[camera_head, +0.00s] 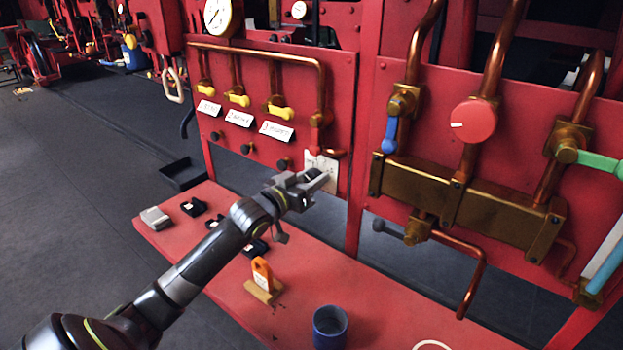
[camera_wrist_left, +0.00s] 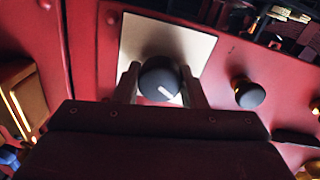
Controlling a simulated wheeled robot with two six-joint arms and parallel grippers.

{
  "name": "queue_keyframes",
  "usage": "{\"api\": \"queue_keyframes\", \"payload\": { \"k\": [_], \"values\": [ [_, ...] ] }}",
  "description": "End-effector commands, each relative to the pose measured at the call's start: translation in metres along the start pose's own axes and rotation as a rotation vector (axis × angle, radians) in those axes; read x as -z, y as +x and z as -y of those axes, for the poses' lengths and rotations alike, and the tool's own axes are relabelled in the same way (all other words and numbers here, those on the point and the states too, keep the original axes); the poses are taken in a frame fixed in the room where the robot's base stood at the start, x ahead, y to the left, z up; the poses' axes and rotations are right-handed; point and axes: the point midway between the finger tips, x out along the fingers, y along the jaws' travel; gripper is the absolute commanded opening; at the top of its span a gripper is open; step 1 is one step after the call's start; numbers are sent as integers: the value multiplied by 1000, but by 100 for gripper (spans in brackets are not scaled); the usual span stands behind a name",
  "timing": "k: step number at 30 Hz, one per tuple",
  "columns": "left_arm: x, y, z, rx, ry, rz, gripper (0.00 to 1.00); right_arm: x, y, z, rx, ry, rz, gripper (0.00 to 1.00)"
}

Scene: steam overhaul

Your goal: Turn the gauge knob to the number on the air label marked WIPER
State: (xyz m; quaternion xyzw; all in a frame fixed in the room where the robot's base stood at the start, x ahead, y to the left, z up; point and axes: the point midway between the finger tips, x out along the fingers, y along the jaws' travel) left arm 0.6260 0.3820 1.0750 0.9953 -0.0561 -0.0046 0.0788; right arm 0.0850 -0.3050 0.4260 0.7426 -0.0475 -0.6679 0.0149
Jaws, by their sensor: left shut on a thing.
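The gauge knob is round and black with a white pointer mark; it shows in the left wrist view (camera_wrist_left: 158,79), with the mark toward the lower right of that picture. It sits on a white plate (camera_wrist_left: 190,45), also seen in the head view (camera_head: 332,167) on the red panel. My left gripper (camera_head: 314,180) is shut on the knob, one finger on each side. Three white air labels hang below yellow valve handles: left (camera_head: 208,108), middle (camera_head: 239,118), right (camera_head: 276,131). Their lettering is too small to read surely. The plate's numbers are not readable. My right gripper is out of view.
Below the panel, a red bench holds an orange tag on a stand (camera_head: 262,278), a blue cup (camera_head: 330,326) and small dark parts (camera_head: 194,207). Black knobs (camera_head: 247,149) line the panel left of the plate. Copper pipes and a red disc (camera_head: 473,121) are at right.

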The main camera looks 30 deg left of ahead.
Motion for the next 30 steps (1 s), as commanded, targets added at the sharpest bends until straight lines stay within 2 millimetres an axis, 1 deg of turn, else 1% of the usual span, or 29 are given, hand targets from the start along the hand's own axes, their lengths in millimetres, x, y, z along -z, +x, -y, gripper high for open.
{"api": "queue_keyframes", "payload": {
  "k": [8,14,20,30],
  "values": [
    [0,0,0,0,32,1,15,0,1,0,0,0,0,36],
    [-1,0,0,0,132,5,15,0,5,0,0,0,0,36],
    [-1,0,0,1,298,9,15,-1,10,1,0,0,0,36],
    [-2,0,-1,2,622,21,15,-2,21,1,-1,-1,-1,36]
  ]
}}
